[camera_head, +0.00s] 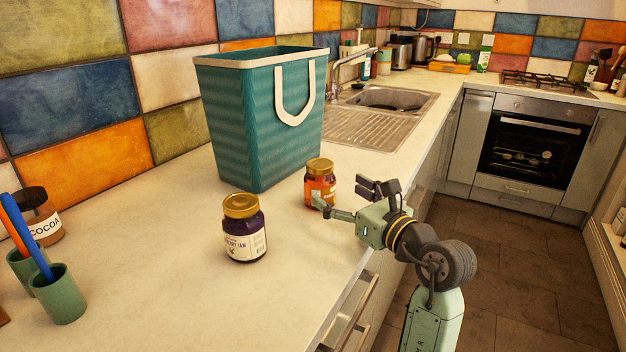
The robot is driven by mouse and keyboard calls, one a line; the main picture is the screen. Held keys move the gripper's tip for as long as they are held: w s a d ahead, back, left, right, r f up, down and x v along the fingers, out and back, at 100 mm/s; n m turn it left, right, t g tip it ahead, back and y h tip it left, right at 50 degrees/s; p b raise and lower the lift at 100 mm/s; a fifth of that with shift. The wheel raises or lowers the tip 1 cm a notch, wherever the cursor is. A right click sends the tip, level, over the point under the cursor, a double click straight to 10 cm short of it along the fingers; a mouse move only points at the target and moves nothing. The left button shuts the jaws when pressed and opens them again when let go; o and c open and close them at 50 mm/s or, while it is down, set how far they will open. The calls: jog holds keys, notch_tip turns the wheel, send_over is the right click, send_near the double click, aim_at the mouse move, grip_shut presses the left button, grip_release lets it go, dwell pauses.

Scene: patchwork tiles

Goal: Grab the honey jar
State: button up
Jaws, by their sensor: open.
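An orange jar with a gold lid (320,182), seemingly the honey jar, stands upright on the counter in front of the teal basket. Its label is too small to read for sure. My gripper (338,196) is open at the counter's front edge, to the right of this jar. One finger reaches across the jar's lower front and the other is behind to its right. I cannot tell whether either finger touches it. A dark purple jam jar with a gold lid (244,228) stands upright to the left and nearer the camera.
A teal basket (265,120) with a white handle stands close behind the jars. Green cups (60,295) and a cocoa jar (38,215) are at the far left. A sink (385,105) is beyond the basket.

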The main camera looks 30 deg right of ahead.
aim_at(320, 179)
jog(key=w+p, duration=0.1)
jog(key=w, duration=0.4)
jog(key=w+p, duration=0.1)
jog(key=w, duration=0.1)
jog(key=shift+w+a+p, duration=0.25)
jog(key=shift+w+p, duration=0.05)
jog(key=shift+p, duration=0.05)
jog(key=c, duration=1.8)
